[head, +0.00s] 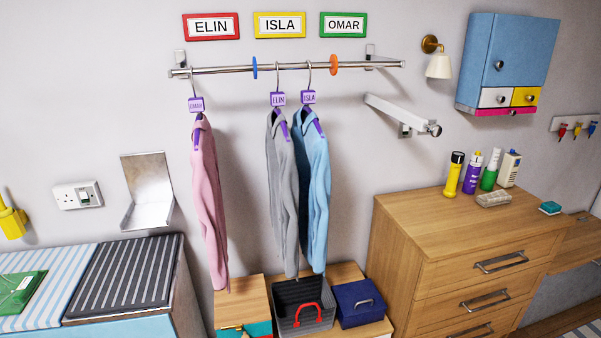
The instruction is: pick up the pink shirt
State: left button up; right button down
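The pink shirt (208,195) hangs at the left end of the metal rail (225,70), below the ELIN sign (211,26). It is on a purple hanger with a purple tag (196,104) that reads OMAR. It hangs edge-on, so its front is mostly hidden. A grey shirt (283,190) tagged ELIN and a blue shirt (314,190) tagged ISLA hang close together to its right, with a gap of bare wall between. Neither of my grippers is in view.
A wooden drawer unit (425,235) with bottles stands at the right. Below the shirts are a grey bin (290,292) and a dark blue box (356,300). A striped dark mat (125,270) lies at the left. A white wall arm (395,110) juts out right of the shirts.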

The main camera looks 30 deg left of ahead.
aim_at(208, 200)
jog(key=k+j+u, duration=0.2)
jog(key=u, duration=0.15)
jog(key=k+j+u, duration=0.2)
jog(key=j+u, duration=0.15)
jog(key=j, duration=0.15)
jog(key=k+j+u, duration=0.1)
jog(key=j+u, duration=0.25)
